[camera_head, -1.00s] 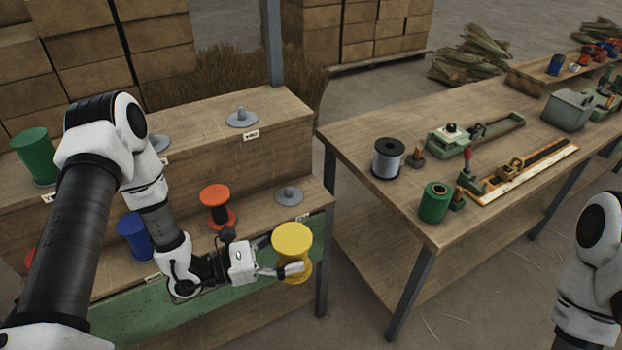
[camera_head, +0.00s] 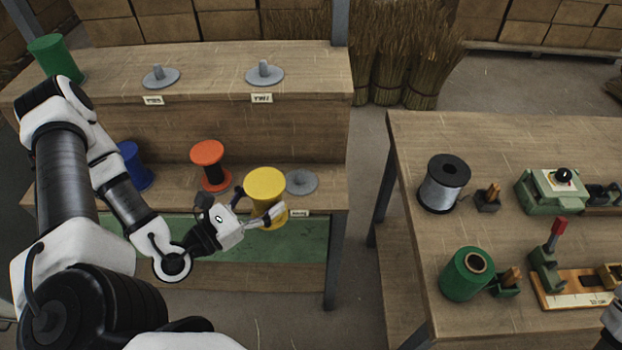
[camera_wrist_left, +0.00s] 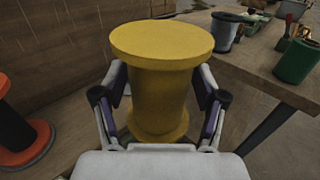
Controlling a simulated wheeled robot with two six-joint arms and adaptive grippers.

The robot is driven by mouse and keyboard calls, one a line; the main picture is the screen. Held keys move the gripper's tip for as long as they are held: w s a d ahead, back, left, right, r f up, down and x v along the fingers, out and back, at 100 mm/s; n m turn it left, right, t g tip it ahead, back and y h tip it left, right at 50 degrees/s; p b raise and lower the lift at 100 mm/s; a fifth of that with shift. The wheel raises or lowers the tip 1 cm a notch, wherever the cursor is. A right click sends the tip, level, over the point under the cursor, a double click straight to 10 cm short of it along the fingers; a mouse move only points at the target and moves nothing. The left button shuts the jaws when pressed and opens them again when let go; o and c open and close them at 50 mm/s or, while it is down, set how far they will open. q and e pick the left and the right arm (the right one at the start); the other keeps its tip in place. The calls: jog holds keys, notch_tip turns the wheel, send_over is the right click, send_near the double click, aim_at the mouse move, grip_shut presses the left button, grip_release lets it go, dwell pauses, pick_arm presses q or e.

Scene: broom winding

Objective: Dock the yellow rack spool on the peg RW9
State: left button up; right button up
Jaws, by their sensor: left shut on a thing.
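The yellow spool (camera_head: 265,185) is upright in my left gripper (camera_head: 266,216), at the front of the lower rack shelf in the head view. In the left wrist view the yellow spool (camera_wrist_left: 160,85) stands between the two fingers (camera_wrist_left: 160,112), which are shut on its waist. A grey peg base (camera_head: 301,182) lies just right of and behind the spool on the lower shelf, partly hidden by it. Its label below is too small to read. My right gripper is not in view; only a bit of that arm shows at the right edge.
An orange spool (camera_head: 208,165) and a blue spool (camera_head: 134,166) stand left on the lower shelf. The upper shelf holds a green spool (camera_head: 57,59) and two empty pegs (camera_head: 160,77). A workbench (camera_head: 415,160) with spools and tools stands right, across a gap.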

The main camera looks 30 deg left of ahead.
pick_arm(q)
jog(key=shift+a+f+b, duration=0.35)
jog(key=shift+f, duration=0.05)
jog(key=b, duration=0.6)
send_over(298, 175)
jog(key=shift+f, duration=0.75)
notch_tip(298, 175, down, 3)
jog(key=shift+r, duration=0.2)
jog(key=shift+f, duration=0.3)
jog(key=shift+f+b, duration=0.15)
jog(key=shift+b, duration=0.3)
jog(key=o, duration=1.2)
